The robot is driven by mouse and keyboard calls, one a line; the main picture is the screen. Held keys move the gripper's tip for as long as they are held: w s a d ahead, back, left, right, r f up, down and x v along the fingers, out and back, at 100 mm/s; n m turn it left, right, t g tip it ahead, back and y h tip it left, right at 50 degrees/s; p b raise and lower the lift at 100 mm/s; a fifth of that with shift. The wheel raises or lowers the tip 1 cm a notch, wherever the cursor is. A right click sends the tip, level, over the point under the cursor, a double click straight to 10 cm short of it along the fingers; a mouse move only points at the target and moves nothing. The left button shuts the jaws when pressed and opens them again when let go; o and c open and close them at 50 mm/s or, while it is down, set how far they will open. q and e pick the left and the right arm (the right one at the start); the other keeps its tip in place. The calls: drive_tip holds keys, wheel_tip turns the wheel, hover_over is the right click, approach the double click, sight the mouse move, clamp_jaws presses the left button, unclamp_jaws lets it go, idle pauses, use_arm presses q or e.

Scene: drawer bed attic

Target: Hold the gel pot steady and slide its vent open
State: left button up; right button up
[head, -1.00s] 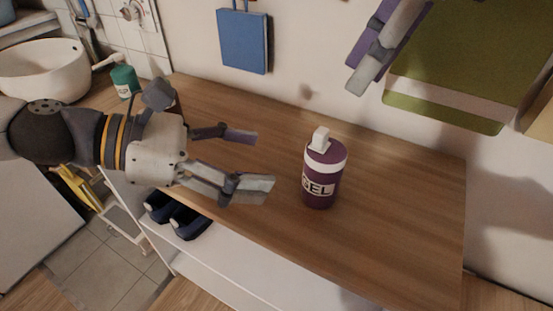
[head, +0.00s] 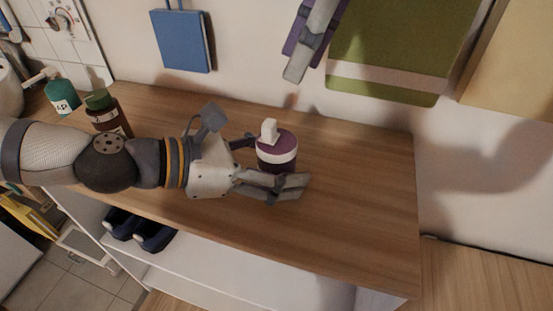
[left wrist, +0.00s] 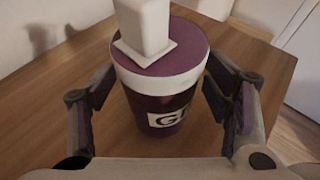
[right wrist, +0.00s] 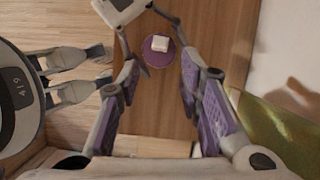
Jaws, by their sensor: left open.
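The gel pot (head: 285,155) is a purple cylinder with a white band, a "GEL" label and a white block (head: 270,130) on its purple top. It stands upright on the wooden top. My left gripper (head: 268,166) is open with its fingers on either side of the pot; in the left wrist view the pot (left wrist: 165,105) sits between the fingers, with small gaps seeming to remain. My right gripper (head: 300,65) is up behind the pot, open and empty. The right wrist view shows the pot top (right wrist: 158,58) beyond its fingers (right wrist: 158,85).
A brown bottle (head: 107,118) and a green bottle (head: 62,95) stand at the left. A blue board (head: 182,40) and a green towel (head: 390,50) hang on the wall. Dark shoes (head: 140,230) lie on the shelf below. The wooden top right of the pot is clear.

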use_arm(q)
drive_tip(key=shift+c, duration=0.2)
drive_tip(key=c, duration=1.3)
use_arm(e)
drive_tip(key=shift+o, duration=0.6)
use_arm(q)
drive_tip(key=shift+a, duration=0.1)
use_arm(e)
wheel_tip(320, 180, up, 2)
drive_tip(key=m+h, duration=0.2)
drive_tip(key=h, duration=0.2)
hover_over(269, 122)
drive_tip(key=shift+g, duration=0.3)
wheel_tip(269, 122, down, 12)
drive_tip(key=shift+r, duration=0.15)
drive_tip(key=shift+c, duration=0.3)
